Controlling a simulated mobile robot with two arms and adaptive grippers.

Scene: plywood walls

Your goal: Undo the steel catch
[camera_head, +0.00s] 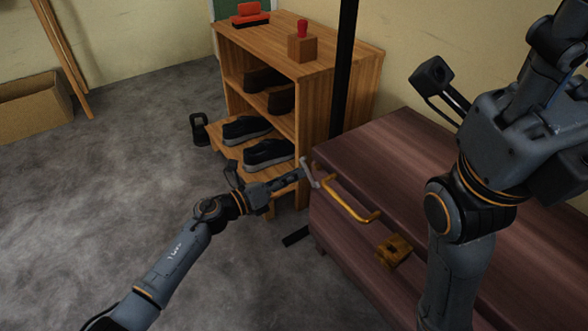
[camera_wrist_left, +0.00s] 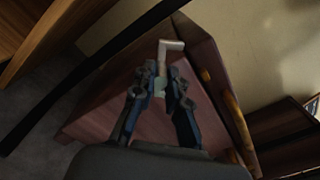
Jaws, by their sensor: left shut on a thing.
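The steel catch (camera_head: 310,173) is a small pale grey bent piece at the left front corner of the dark wooden chest or bench. In the left wrist view, the catch (camera_wrist_left: 171,48) shows as an L-shaped bar sticking out beyond my fingertips. My left gripper (camera_head: 298,177) is shut on the catch. My right arm is raised over the bench at the right. Its gripper (camera_head: 435,85) is partly seen, and its opening is unclear.
A brass handle (camera_head: 350,203) and a brass block-like fitting (camera_head: 394,251) are on the bench's front, right of the catch. A wooden shoe shelf (camera_head: 313,113) stands behind, with a black post (camera_head: 344,65) between. Grey floor at the left is mostly clear.

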